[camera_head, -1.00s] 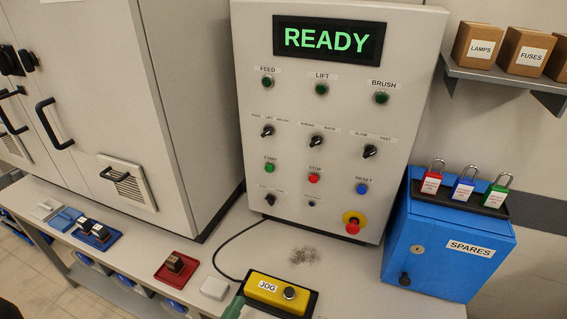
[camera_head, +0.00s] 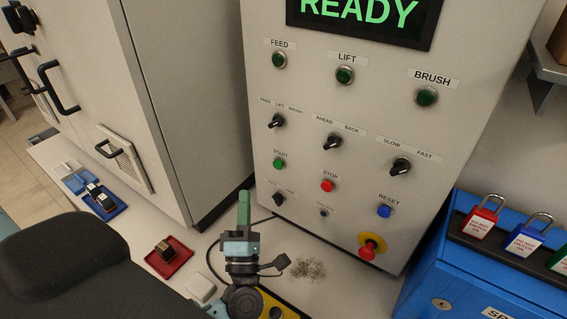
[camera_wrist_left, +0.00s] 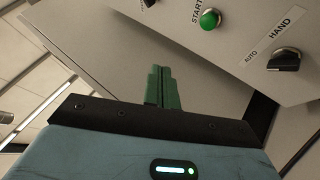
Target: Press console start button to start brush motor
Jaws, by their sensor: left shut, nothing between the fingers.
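The console (camera_head: 380,130) stands in front of me, and its display (camera_head: 362,18) reads READY. The green START button (camera_head: 279,163) sits on its left side, and it shows in the left wrist view too (camera_wrist_left: 209,19). My left gripper (camera_head: 244,196) is shut and empty, its green fingers pointing up just below and left of the START button, apart from it. In the left wrist view the fingers (camera_wrist_left: 161,88) lie below and left of the button. My right gripper is out of view.
The red STOP button (camera_head: 327,185), blue RESET button (camera_head: 384,211) and red emergency stop (camera_head: 369,249) are on the same panel. A selector knob (camera_head: 277,199) sits below START. A blue spares box (camera_head: 450,270) stands right. A red tray (camera_head: 169,262) lies left.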

